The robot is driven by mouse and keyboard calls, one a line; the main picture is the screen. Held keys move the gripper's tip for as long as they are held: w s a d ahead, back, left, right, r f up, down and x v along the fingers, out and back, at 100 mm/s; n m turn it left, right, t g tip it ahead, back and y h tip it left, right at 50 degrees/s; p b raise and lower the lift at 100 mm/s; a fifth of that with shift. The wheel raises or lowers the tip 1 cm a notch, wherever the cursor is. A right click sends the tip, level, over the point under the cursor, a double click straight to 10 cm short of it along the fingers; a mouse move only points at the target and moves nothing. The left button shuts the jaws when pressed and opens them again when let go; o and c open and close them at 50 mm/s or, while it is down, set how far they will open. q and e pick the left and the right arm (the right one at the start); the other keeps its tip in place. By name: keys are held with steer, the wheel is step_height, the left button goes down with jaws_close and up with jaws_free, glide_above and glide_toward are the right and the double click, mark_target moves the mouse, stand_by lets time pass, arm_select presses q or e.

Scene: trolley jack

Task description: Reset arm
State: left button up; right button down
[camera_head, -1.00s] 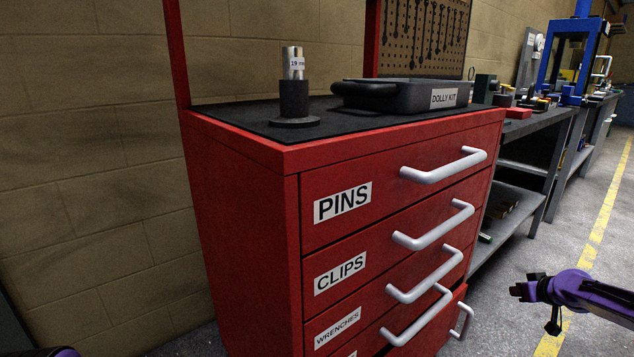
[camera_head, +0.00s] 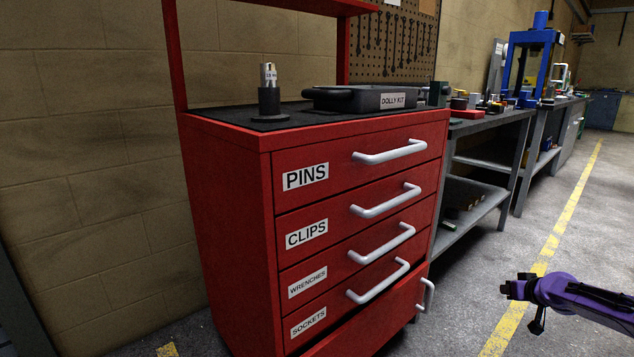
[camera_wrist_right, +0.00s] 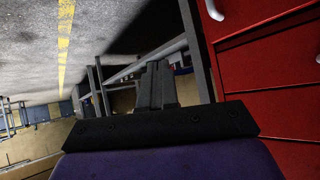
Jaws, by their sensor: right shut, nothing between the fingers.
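My right gripper (camera_head: 508,289) is at the lower right of the head view, over the floor and to the right of the red tool cabinet, apart from it. Its purple arm comes in from the right edge. In the right wrist view the dark fingers (camera_wrist_right: 157,88) are together with nothing between them. My left gripper is not in the head view.
The red cabinet (camera_head: 235,220) has labelled drawers with white handles (camera_head: 390,152); the lowest front appears to stand out. A dolly kit tray (camera_head: 352,99) and a 19 mm socket on a black stand (camera_head: 269,101) sit on top. Workbenches (camera_head: 490,130) line the wall. Floor (camera_head: 470,270) is open at right.

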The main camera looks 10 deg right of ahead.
steer(key=w+a+f+m+t, duration=0.1)
steer(key=w+a+m, duration=0.15)
steer(key=a, duration=0.35)
steer(key=w+a+f+m+t, duration=0.1)
steer(key=a+f+m, duration=0.15)
steer(key=a, duration=0.35)
steer(key=s+a+f+m+g, duration=0.1)
steer(key=s+a+f, duration=0.1)
steer(key=a+f, duration=0.35)
steer(key=s+a+f+m+g, duration=0.1)
steer(key=s+a+f, duration=0.15)
steer(key=a, duration=0.65)
steer(key=s+a+f+g, duration=0.1)
steer(key=s+a+f, duration=0.2)
steer(key=s+a, duration=0.15)
steer(key=s+a+f+g, duration=0.1)
steer(key=s+a+f, duration=0.2)
steer(key=s, duration=0.3)
steer(key=s+a+f+n+g+h+p, duration=0.1)
steer(key=s+a+f+n+g, duration=0.15)
steer(key=s, duration=1.05)
steer(key=s+a+f+n+g, duration=0.1)
steer(key=s+a+n+g, duration=0.15)
steer(key=s, duration=0.95)
step_height(320, 180, up, 29)
steer(key=p, duration=2.9)
steer(key=shift+w+a+r+m, duration=0.15)
steer(key=shift+w+a+m, duration=0.1)
steer(key=shift+m, duration=0.15)
